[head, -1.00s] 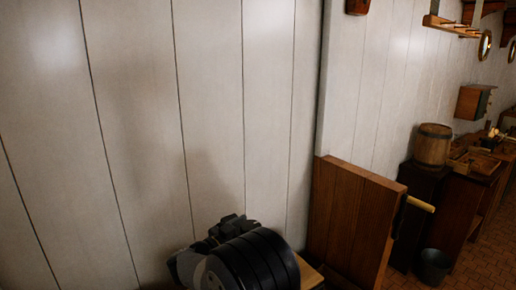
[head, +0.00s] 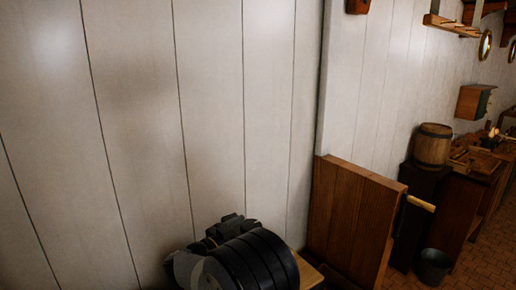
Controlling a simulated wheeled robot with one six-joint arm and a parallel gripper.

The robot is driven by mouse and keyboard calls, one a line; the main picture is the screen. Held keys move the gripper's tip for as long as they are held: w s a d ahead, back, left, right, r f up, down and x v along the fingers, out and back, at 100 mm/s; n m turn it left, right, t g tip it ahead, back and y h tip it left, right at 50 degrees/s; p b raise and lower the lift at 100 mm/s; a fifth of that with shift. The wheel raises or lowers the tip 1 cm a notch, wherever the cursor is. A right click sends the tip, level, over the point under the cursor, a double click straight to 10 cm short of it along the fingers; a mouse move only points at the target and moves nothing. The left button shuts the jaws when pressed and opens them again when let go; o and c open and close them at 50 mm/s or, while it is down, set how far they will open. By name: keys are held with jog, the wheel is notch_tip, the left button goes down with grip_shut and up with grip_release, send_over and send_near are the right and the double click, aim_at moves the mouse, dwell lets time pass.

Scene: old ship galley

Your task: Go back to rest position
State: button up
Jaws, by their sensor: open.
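The black, ridged part of my own arm shows at the bottom centre of the head view, close to the white plank wall (head: 140,120). Its jaws do not show, so my gripper is not visible in this view. No object is seen held.
A brown wooden panel (head: 345,225) with a light handle (head: 420,203) stands right of my arm. A wooden surface edge (head: 309,275) shows beside the arm. Further right are a barrel (head: 433,146), a dark bucket (head: 433,266) and a cluttered counter (head: 480,165). Tiled floor (head: 488,255) is open at lower right.

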jog(key=shift+x, duration=0.95)
jog(key=shift+f+n+t+y+b, duration=0.15)
jog(key=shift+n+t+y+b, duration=0.15)
jog(key=shift+n+t+y, duration=0.15)
jog(key=shift+s+a+n+t+y+b, duration=0.1)
jog(key=shift+s+n+t+y+b, duration=0.15)
jog(key=shift+n+t+y+b, duration=0.35)
jog(key=n+t+y+b, duration=0.1)
jog(key=y, duration=0.1)
jog(key=shift+w+n+y, duration=0.1)
jog(key=shift+n+y, duration=0.25)
jog(key=n+t+y+b, duration=0.2)
jog(key=n+y+b, duration=0.1)
jog(key=y, duration=0.2)
jog(key=shift+b, duration=0.3)
jog(key=n+y+b, duration=0.3)
jog(key=y+b, duration=0.1)
jog(key=y, duration=0.1)
jog(key=shift+n, duration=0.3)
jog(key=shift+n+g+y+b, duration=0.3)
jog(key=shift+n+y, duration=0.8)
jog(key=shift+y, duration=0.6)
jog(key=shift+s+b, duration=0.3)
jog(key=shift+s, duration=0.55)
jog(key=shift+d+r, duration=0.25)
